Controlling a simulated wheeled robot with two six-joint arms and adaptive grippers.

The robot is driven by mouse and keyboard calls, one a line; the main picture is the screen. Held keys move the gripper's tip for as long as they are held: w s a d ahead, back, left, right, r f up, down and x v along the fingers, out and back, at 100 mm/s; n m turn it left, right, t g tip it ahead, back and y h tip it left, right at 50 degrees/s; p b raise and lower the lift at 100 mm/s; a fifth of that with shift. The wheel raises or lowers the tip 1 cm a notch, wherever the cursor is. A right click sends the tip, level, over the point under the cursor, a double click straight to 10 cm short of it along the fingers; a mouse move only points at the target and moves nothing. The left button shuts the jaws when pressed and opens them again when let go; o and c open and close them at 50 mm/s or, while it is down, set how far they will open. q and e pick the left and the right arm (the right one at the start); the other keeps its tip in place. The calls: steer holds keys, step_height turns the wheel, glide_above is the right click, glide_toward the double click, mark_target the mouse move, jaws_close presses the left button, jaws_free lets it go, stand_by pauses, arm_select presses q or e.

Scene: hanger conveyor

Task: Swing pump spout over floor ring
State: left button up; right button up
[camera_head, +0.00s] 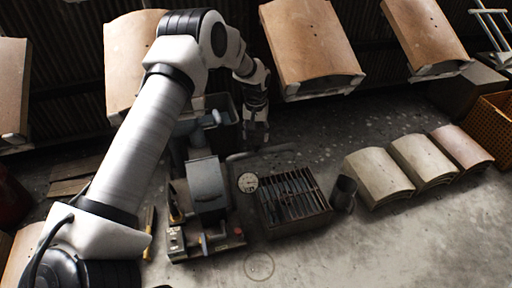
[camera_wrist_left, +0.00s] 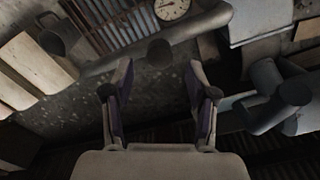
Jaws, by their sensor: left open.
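My left gripper (camera_head: 256,134) hangs above the pump's far side in the head view. In the left wrist view its two fingers (camera_wrist_left: 158,80) are spread with nothing between them. The grey pump (camera_head: 207,186) stands on the floor left of centre. A grey pipe that looks like its spout (camera_head: 262,152) reaches right, just beyond the gripper tips. In the wrist view the pipe (camera_wrist_left: 190,34) crosses ahead of the fingers, with a dark round end of a stub near it; contact is not visible. The thin floor ring (camera_head: 259,266) lies near the bottom centre. My right gripper is not in view.
A white dial (camera_head: 247,182) and a slatted grate box (camera_head: 292,201) stand right of the pump. A dark cup (camera_head: 344,193) is beside the grate. Curved tan panels (camera_head: 378,177) lie at right; others hang behind (camera_head: 310,45). Floor at the lower right is clear.

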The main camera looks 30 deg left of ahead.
mark_target(256, 143)
arm_select(q)
step_height(256, 143, down, 3)
steer(key=shift+f+b, duration=0.1)
steer(key=shift+b, duration=0.25)
steer(key=shift+f, duration=0.15)
jaws_close()
steer(key=shift+s, duration=0.1)
